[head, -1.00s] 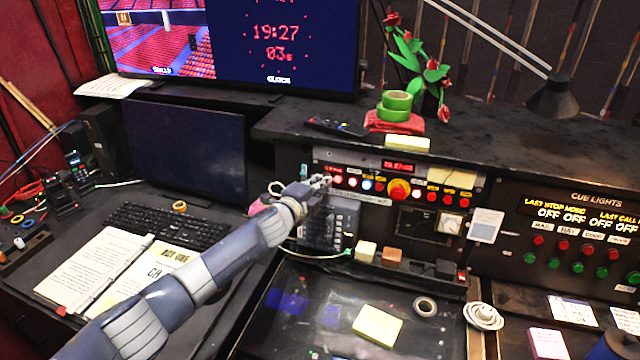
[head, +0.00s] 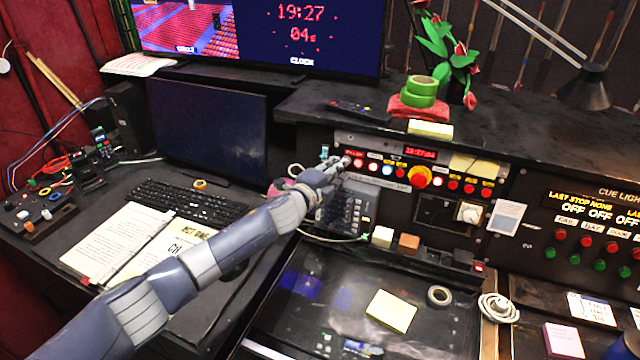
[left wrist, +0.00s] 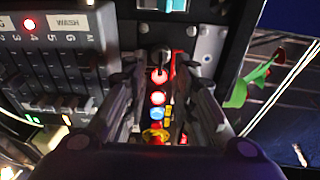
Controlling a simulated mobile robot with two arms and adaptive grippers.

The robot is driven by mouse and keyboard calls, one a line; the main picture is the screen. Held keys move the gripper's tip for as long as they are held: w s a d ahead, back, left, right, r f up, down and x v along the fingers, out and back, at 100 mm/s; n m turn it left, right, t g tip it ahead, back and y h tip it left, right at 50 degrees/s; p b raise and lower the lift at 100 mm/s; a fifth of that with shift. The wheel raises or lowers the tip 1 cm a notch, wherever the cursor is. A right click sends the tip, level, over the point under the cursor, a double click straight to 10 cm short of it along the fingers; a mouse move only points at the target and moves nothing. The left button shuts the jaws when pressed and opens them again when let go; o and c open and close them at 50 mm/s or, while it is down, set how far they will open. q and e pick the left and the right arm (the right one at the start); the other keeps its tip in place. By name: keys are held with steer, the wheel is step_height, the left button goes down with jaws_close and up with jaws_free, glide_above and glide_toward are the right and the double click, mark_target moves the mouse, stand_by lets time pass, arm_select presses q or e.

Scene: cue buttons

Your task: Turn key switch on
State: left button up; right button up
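The key switch (left wrist: 155,54) appears in the left wrist view as a small dark and silver part at the end of a row of lit buttons. It lies between the fingertips of my left gripper (left wrist: 157,68), which is open with a finger on each side. I cannot tell whether the fingers touch it. In the head view my left gripper (head: 338,166) is at the left end of the control panel (head: 387,141) and hides the switch there. My right gripper is not in view.
Red, white and blue buttons (head: 373,169) and a big red knob (head: 419,177) sit right of the gripper. A monitor (head: 210,125) stands left, and green tape rolls (head: 421,91) lie on the ledge above.

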arm_select(q)
steer(key=v, duration=0.9)
steer(key=shift+s, duration=0.35)
steer(key=shift+a+f, duration=0.1)
